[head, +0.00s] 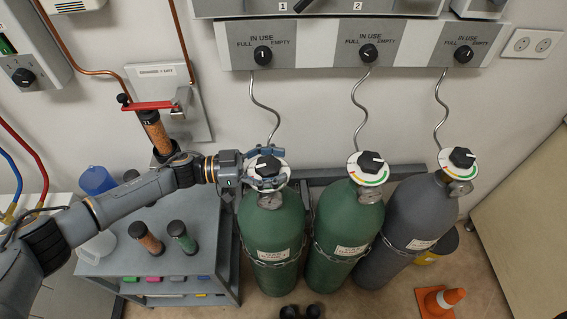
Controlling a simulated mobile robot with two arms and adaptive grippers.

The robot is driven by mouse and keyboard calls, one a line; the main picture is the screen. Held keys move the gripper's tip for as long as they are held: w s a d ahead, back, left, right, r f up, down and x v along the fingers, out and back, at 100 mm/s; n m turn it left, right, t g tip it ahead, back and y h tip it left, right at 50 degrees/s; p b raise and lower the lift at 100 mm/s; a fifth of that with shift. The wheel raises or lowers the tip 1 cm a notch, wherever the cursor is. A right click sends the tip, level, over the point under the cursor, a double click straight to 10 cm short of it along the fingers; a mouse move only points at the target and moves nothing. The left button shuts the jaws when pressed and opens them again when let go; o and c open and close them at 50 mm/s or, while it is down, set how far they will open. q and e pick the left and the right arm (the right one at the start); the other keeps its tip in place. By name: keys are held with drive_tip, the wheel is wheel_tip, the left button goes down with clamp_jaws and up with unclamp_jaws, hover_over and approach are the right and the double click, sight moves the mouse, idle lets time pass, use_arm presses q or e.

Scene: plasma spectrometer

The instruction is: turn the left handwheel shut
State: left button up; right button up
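The left handwheel is a black knob (266,165) on a white dial at the top of the left green gas cylinder (268,228). My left gripper (267,167) reaches in from the left at the height of the handwheel. Its fingers are spread, one on the far side of the knob and one on the near side, over the dial. I cannot tell whether they touch the knob. Much of the dial is hidden by the gripper. My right gripper is not in view.
A second green cylinder (342,232) and a grey cylinder (410,222) stand to the right, each with a knob and coloured dial. A grey cart (200,215) with capped tubes is on the left. Wall selector knobs are above. An orange cone (440,301) stands at lower right.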

use_arm(q)
drive_tip(key=a, duration=1)
drive_tip(key=shift+s+a, duration=0.15)
drive_tip(key=shift+a, duration=0.2)
